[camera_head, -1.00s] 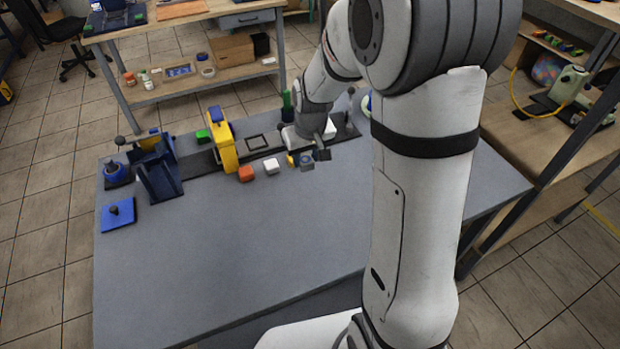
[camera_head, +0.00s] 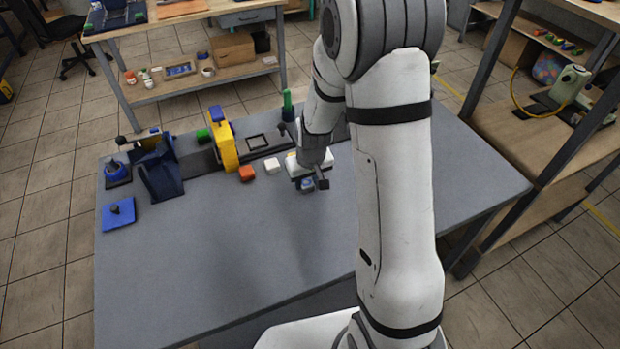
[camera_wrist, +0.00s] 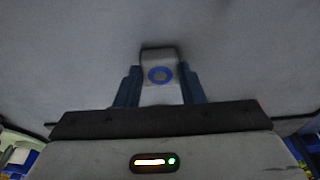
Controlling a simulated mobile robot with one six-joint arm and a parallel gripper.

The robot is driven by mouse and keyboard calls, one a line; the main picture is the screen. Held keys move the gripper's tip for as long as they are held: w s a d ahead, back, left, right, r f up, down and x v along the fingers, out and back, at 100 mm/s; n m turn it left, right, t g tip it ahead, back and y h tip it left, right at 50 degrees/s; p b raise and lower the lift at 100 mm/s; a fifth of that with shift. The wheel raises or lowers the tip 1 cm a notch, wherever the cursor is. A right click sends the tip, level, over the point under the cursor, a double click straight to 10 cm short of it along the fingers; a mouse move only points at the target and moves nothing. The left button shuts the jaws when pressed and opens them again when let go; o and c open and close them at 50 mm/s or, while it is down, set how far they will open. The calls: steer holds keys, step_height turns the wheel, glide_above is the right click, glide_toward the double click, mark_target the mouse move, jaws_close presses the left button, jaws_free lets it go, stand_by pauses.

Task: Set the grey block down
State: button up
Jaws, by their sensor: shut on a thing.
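The grey block (camera_wrist: 158,57) is between the two fingers of my gripper (camera_wrist: 157,88) in the wrist view. A blue ring marks its upper face. My gripper is shut on it. In the head view my gripper (camera_head: 307,185) points down over the grey table (camera_head: 240,235), right of the white block. The block is small and partly hidden there by the fingers. I cannot tell whether it touches the table.
A yellow device (camera_head: 224,146) and a blue stand (camera_head: 160,180) are further left. The front and middle of the table are clear.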

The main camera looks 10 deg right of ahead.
steer(key=o, duration=0.8)
steer(key=shift+o, duration=0.2)
